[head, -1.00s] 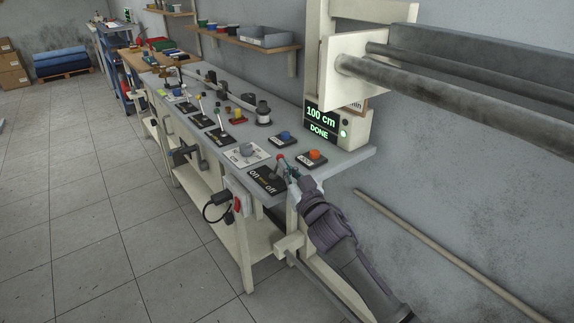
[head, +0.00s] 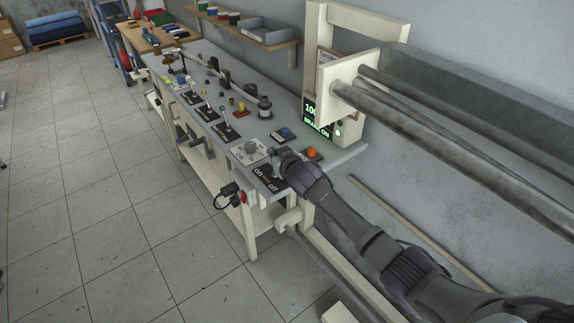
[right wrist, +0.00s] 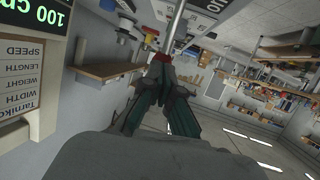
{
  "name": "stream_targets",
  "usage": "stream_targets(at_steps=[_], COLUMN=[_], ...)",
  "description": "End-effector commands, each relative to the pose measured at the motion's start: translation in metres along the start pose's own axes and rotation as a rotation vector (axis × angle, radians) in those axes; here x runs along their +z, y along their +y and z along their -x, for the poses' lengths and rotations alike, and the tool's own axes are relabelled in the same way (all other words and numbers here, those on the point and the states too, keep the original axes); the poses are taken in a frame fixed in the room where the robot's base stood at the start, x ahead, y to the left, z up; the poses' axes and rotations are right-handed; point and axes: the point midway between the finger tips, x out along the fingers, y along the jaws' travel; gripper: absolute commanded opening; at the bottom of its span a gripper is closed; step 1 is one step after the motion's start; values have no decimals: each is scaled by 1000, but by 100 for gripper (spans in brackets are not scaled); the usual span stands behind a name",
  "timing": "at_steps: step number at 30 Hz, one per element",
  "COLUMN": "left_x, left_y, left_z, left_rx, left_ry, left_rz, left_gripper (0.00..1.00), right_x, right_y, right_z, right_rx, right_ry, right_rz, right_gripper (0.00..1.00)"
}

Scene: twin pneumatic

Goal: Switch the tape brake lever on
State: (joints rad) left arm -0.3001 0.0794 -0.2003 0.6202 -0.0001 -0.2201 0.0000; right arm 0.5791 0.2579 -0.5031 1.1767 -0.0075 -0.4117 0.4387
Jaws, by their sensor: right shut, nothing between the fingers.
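The brake lever's black on/off plate (head: 268,178) is at the front right of the bench. My right gripper (head: 281,155) is above the plate and hides the lever in the head view. In the right wrist view, the lever's red knob (right wrist: 163,57) and silver shaft (right wrist: 176,26) are right at my shut right fingers (right wrist: 160,80). I cannot tell whether they touch. The display (head: 317,121) is partly hidden; its lower line appears to read "BRAKE ON". My left gripper is not in view.
An orange button (head: 312,153), a blue button (head: 284,133) and a grey dial (head: 251,148) are close to the plate. A white frame with long grey rollers (head: 450,115) overhangs the right side. A shelf (head: 240,32) is on the wall. The floor at left is clear.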

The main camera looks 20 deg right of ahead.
Motion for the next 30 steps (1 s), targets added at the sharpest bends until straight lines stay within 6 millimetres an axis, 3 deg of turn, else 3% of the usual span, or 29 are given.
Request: stream_targets(at_steps=[12, 30], left_x=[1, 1], left_y=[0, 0], left_z=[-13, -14], left_rx=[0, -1], left_ry=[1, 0], left_rz=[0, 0], left_gripper=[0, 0], right_x=[-6, -13], right_y=[-3, -4], right_z=[-19, -20], right_rx=[0, -1], right_ry=[4, 16], right_rz=[0, 0], right_gripper=[0, 0])
